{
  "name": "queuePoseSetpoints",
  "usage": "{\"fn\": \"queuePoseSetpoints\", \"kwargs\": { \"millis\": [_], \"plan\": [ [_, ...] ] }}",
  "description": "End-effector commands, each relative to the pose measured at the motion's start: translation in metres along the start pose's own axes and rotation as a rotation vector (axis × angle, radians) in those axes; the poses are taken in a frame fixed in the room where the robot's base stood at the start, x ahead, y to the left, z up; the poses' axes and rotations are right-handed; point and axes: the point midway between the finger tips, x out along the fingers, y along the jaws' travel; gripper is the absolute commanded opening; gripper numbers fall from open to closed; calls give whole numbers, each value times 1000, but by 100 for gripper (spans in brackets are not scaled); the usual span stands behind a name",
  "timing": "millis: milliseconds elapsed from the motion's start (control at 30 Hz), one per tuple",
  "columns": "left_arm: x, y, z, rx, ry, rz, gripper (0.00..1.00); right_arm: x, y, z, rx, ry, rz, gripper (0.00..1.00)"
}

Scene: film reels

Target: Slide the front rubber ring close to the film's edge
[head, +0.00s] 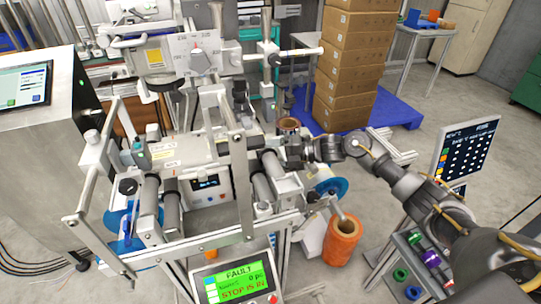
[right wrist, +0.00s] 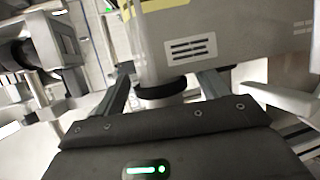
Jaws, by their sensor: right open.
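My right gripper (head: 284,148) reaches in from the right to the right side of the packaging machine (head: 205,160). In the right wrist view its two fingers (right wrist: 165,82) are apart. A black round part (right wrist: 163,92) shows between them, below a pale grey housing (right wrist: 205,45); I cannot tell whether it is the front rubber ring or whether a finger touches it. Grey rollers (head: 263,188) run along the machine's front right. Blue discs (head: 330,187) sit at its sides. I cannot make out the film's edge. My left gripper is not in view.
An orange roll (head: 343,240) stands on the floor at right front. The machine's green screen (head: 238,284) reads FAULT and STOP IS IN. A cart with small coloured rolls (head: 410,265) stands at lower right. Stacked cartons (head: 350,70) stand behind. Metal frame bars surround the gripper.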

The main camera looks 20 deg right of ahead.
Motion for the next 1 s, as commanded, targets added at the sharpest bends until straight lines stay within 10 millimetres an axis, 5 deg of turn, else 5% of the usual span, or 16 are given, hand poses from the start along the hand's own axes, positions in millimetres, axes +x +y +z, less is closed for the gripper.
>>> {"fn": "queuePoseSetpoints", "kwargs": {
  "millis": [400,600,1000],
  "plan": [
    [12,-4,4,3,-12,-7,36,-67,-3,1,-1,-3,-3,73],
    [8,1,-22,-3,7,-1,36,-96,-2,0,0,-1,-1,73],
    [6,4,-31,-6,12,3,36,-108,0,0,1,0,0,73]
  ]
}}
